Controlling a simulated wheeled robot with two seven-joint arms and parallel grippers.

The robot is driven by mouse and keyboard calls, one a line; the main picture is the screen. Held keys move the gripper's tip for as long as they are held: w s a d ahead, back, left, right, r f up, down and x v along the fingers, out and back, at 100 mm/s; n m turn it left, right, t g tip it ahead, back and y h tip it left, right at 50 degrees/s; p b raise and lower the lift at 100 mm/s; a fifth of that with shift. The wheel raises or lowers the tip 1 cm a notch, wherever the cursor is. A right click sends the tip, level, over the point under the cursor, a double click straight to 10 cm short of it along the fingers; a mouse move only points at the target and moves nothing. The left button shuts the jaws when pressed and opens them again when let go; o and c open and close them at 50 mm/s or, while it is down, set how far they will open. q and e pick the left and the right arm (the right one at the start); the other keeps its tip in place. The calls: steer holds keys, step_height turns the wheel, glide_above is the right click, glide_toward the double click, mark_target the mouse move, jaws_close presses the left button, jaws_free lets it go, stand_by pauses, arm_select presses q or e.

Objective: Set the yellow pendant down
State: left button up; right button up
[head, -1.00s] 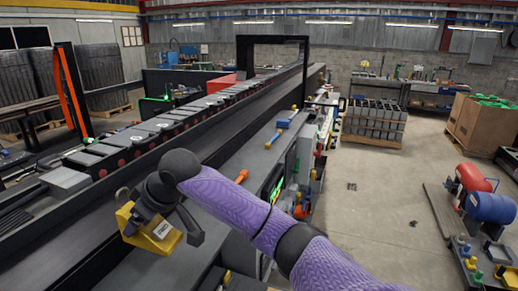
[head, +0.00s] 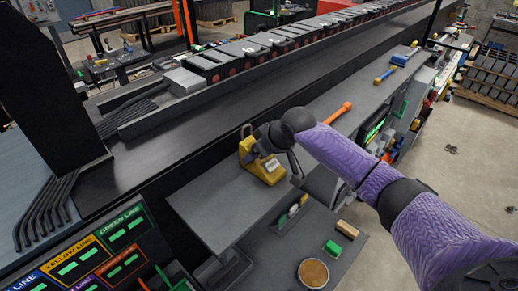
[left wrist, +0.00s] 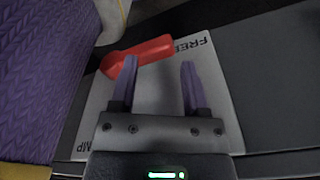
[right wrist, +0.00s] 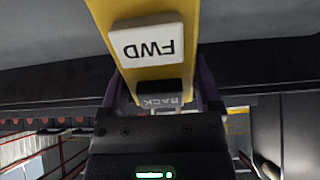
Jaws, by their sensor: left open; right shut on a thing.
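The yellow pendant (head: 268,172) is at the end of my right arm, over or on the grey worktop beside the conveyor; I cannot tell whether it touches. My right gripper (right wrist: 160,92) is shut on it, one finger on each side. In the right wrist view the pendant (right wrist: 150,14) fills the upper middle, with a white FWD button (right wrist: 148,46) and a dark BACK button (right wrist: 162,97), lettering upside down. My left gripper (left wrist: 158,66) is open and empty, seen only in the left wrist view. It is over a pale plate with "FREE" lettering and a red handle (left wrist: 142,54).
An orange-headed tool (head: 341,112) lies on the worktop right of the pendant. A lower shelf holds a tray (head: 291,216), a green block (head: 332,248) and a round tin (head: 313,272). The conveyor's black side runs behind. Bare grey worktop (head: 215,205) is left and in front.

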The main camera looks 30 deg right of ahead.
steer(key=shift+f, duration=0.15)
steer(key=o, duration=1.2)
steer(key=v, duration=1.2)
steer(key=shift+r, duration=0.2)
steer(key=shift+w, duration=0.1)
